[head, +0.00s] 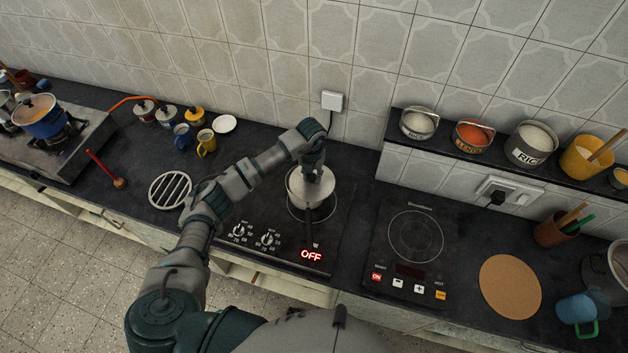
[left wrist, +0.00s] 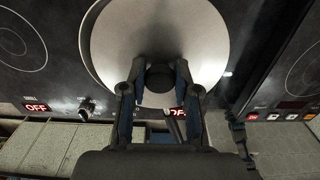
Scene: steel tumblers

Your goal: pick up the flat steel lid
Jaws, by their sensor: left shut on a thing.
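The flat steel lid (head: 299,184) is a pale round disc over the pan on the left cooktop (head: 264,224). It fills the upper middle of the left wrist view (left wrist: 150,30), with a dark knob (left wrist: 159,78) at its centre. My left gripper (head: 313,175) points down at the lid's middle. In the left wrist view its two fingers (left wrist: 158,92) are shut on the knob from both sides. The pan's dark handle (head: 308,226) points toward the front. The pan body is mostly hidden, and I cannot tell whether the lid rests on it.
A second cooktop (head: 415,240) and a cork mat (head: 510,287) lie to the right. A round grate (head: 170,190), yellow mug (head: 206,142) and blue mug (head: 184,136) stand to the left. A shelf (head: 455,142) with several containers juts out at the back right.

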